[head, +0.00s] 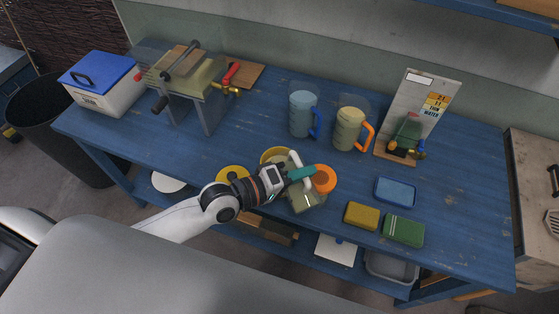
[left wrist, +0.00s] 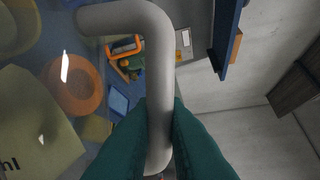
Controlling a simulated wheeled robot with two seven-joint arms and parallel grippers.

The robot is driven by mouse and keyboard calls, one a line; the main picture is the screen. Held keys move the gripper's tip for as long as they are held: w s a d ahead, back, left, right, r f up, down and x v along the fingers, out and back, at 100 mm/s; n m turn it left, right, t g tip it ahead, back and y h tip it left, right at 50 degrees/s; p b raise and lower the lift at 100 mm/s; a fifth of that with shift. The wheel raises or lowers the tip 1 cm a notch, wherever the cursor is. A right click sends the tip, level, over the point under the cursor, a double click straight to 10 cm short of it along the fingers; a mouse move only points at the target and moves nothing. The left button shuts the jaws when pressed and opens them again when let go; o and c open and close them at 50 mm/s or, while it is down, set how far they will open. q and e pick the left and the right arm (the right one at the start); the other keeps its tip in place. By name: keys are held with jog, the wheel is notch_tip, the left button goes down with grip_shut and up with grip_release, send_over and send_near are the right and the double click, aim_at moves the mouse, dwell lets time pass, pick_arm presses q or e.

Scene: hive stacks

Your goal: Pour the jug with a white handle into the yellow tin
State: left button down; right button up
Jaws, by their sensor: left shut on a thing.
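My left gripper (head: 301,173) is shut on the white handle (left wrist: 158,80) of a clear jug (head: 305,199). The handle passes between the teal fingers in the left wrist view. The jug is over the front middle of the table, partly hidden by the gripper; its tilt and contents are hard to tell. In the left wrist view its clear wall and a pale label (left wrist: 35,130) fill the left side. A round yellow tin (head: 232,173) is left of the jug, partly covered by my wrist. A second yellow-rimmed round thing (head: 272,152) is just behind the gripper. My right gripper is not in view.
An orange round tin (head: 325,177) is close right of the jug. Jugs with blue (head: 303,115) and orange (head: 350,128) handles stand behind. A blue tray (head: 395,191), yellow sponge (head: 362,216) and green block (head: 403,230) lie right. The table's far right is clear.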

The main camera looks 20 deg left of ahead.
pick_arm(q)
jog(key=shift+w+a+r+n, duration=0.4)
jog(key=shift+w+a+r, duration=0.15)
jog(key=shift+w, duration=0.1)
dwell(0.5)
